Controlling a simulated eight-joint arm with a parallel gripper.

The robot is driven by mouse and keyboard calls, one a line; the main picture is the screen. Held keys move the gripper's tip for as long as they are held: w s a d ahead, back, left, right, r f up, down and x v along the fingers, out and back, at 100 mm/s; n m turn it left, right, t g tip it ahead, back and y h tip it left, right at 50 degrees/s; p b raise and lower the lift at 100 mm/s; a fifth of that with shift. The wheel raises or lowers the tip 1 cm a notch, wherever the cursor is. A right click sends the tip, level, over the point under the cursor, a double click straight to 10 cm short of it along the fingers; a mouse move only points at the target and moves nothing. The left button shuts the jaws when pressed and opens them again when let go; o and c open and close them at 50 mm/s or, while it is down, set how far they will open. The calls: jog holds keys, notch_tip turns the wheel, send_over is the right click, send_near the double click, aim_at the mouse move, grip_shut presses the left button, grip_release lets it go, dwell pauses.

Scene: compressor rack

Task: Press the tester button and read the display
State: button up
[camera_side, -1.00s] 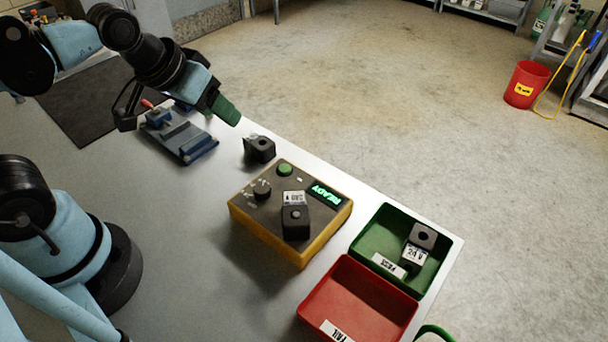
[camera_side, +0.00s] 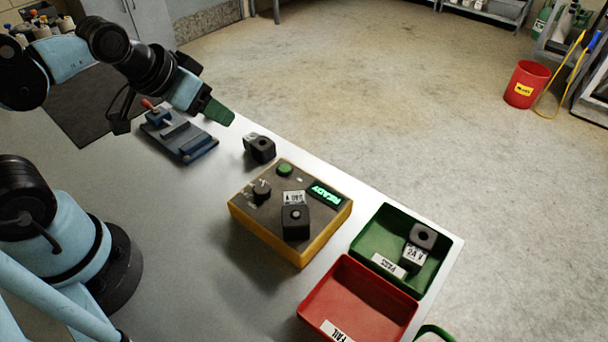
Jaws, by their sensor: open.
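The yellow tester (camera_side: 268,244) sits on the grey table with a dark top. Its green button (camera_side: 285,170) is near the back edge and a black knob (camera_side: 262,190) is to the left. Its display (camera_side: 327,192) shows READY in green letters. A black coil with a white label (camera_side: 295,220) sits on the tester's top; the label seems to read 120 V or similar, too small to be sure. My gripper (camera_side: 218,112) is above the table, behind and left of the tester, away from the button. Its green fingertips show side-on, with nothing seen between them.
A blue fixture (camera_side: 180,138) with a red-tipped lever is at the back left. A green PASS bin (camera_side: 447,247) holds a 24 V coil (camera_side: 417,248). The red FAIL bin (camera_side: 350,298) is empty.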

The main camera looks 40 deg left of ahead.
jog(key=shift+c, duration=0.3)
grip_shut()
dwell(1.4)
